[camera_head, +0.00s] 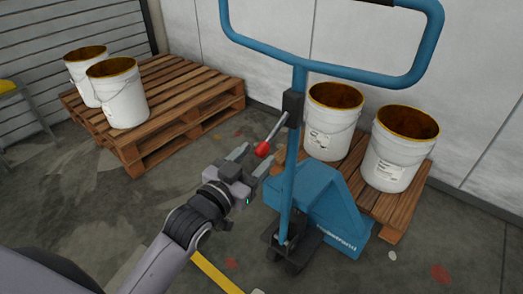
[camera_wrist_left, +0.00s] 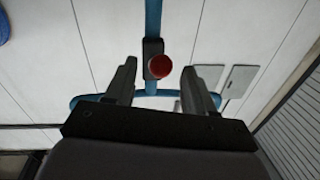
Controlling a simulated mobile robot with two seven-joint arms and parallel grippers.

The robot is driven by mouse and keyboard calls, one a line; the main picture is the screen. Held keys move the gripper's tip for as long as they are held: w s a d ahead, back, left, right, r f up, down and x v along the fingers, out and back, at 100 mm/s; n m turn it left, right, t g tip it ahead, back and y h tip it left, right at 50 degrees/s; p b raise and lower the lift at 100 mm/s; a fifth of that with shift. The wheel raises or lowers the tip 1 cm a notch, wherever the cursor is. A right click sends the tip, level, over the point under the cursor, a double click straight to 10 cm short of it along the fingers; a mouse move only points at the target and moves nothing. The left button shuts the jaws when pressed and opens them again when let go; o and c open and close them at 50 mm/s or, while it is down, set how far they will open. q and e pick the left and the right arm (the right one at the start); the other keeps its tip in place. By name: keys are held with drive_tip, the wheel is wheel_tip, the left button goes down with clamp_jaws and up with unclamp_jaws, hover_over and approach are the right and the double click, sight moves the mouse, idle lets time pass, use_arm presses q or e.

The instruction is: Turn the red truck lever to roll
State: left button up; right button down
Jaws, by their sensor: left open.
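The red truck lever is a grey rod with a red knob (camera_head: 262,149), coming out of a black block (camera_head: 293,108) on the blue pallet truck's upright (camera_head: 299,80). The rod slants down and left from the block. My left gripper (camera_head: 252,159) is open and empty just below the knob, with its fingers on either side of it in the picture. In the left wrist view the red knob (camera_wrist_left: 160,66) shows between the two fingertips (camera_wrist_left: 157,70), with no clear contact. My right gripper is not in view.
The truck's blue body (camera_head: 318,205) stands before a wooden pallet (camera_head: 392,212) with two white buckets (camera_head: 330,130). Another pallet (camera_head: 185,100) with two buckets (camera_head: 125,95) is at the left. Open floor lies between them.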

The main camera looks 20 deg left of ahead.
sight(258, 155)
use_arm(q)
drive_tip(key=shift+x, duration=1.65)
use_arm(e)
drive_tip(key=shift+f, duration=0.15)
